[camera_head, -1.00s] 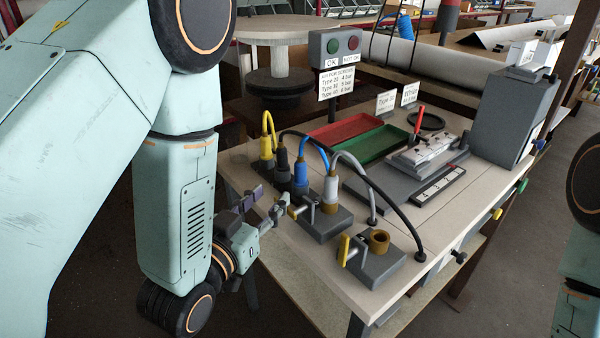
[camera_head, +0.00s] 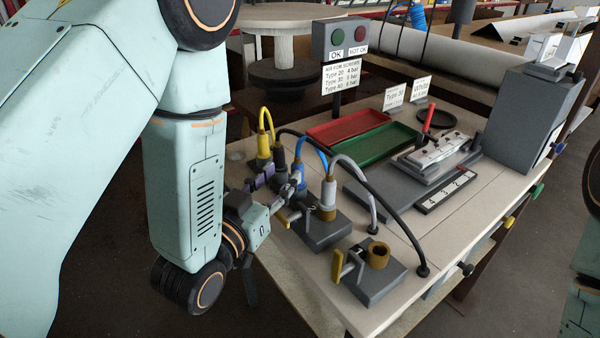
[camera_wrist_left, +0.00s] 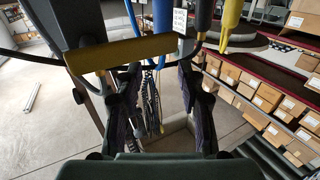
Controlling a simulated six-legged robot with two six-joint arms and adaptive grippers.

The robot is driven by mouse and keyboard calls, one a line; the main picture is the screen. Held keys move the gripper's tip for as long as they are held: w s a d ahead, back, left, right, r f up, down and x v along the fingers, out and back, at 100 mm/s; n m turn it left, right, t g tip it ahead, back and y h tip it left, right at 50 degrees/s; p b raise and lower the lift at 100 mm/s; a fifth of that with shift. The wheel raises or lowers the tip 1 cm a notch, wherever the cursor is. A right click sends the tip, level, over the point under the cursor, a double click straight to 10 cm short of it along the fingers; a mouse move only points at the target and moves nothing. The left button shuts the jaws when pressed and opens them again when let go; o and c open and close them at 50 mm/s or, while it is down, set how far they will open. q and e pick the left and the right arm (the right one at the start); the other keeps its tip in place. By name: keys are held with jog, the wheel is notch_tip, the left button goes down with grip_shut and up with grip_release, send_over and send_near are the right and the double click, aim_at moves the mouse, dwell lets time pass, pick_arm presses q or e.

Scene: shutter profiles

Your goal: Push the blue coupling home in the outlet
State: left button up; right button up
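The blue coupling (camera_head: 299,174) stands in the row of hose couplings on the bench, with a blue hose arching from its top. Its lower end and the outlet under it are partly hidden behind my left gripper, so I cannot tell how far in it sits. My left gripper (camera_head: 277,184) is at the near left side of that row, its fingertips close to the blue coupling; contact cannot be told. In the left wrist view the fingers (camera_wrist_left: 163,112) are spread, with nothing clearly held between them. My right gripper is out of view.
A yellow coupling (camera_head: 263,147), a black one (camera_head: 279,154) and a grey one (camera_head: 328,194) stand close by. Lever valves are near my gripper. An empty brass outlet (camera_head: 378,256) sits in front. Red (camera_head: 347,124) and green (camera_head: 375,145) trays lie behind.

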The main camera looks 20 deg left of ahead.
aim_at(296, 159)
pick_arm(q)
jog(key=w, duration=0.4)
jog(key=w+b, duration=0.1)
jog(key=w, duration=0.1)
jog(key=shift+w+d+f, duration=0.25)
jog(key=shift+w+d, duration=0.05)
jog(key=shift+w, duration=0.05)
jog(key=shift+w+d, duration=0.1)
grip_shut()
